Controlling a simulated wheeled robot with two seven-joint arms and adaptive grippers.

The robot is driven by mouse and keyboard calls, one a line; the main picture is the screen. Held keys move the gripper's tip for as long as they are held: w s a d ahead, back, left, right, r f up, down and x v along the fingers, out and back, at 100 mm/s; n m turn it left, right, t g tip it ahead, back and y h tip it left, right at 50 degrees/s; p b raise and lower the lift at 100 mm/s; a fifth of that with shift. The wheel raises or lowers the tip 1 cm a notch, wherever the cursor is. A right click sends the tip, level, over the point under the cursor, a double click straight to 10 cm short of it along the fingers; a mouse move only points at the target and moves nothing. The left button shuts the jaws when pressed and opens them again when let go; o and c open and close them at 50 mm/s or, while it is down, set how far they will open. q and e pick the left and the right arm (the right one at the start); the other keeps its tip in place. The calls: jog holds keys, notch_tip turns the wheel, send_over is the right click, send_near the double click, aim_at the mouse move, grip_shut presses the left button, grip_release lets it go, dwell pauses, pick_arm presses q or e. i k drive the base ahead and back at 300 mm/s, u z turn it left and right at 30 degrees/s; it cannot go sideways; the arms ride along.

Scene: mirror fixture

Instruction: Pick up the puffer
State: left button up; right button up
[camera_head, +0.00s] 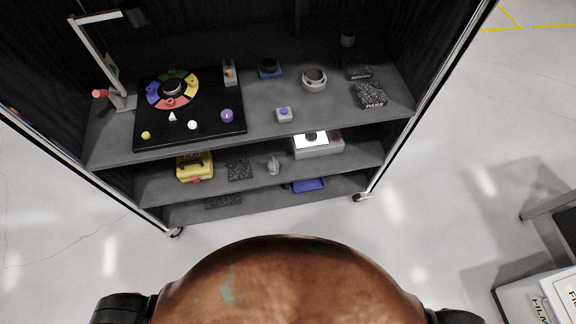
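A small grey bulb-shaped object with a narrow upright tip, which looks like the puffer (273,165), stands on the middle shelf (330,167) of the dark cart. It is small in the picture, so its details are hard to tell. It stands to the right of a black speckled pad (239,169) and under the front edge of the top shelf. Neither of my grippers is in view. Only dark parts of my arms show at the bottom left and bottom right edges.
The top shelf (330,112) overhangs the middle one and holds a black board with a coloured ring (173,90), a lamp and several small parts. A yellow case (194,166) and a white-topped device (317,143) flank the puffer. Open floor lies before the cart.

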aim_at(272, 166)
jog(key=z, duration=2.05)
jog(key=i, duration=2.6)
jog(key=u, duration=3.8)
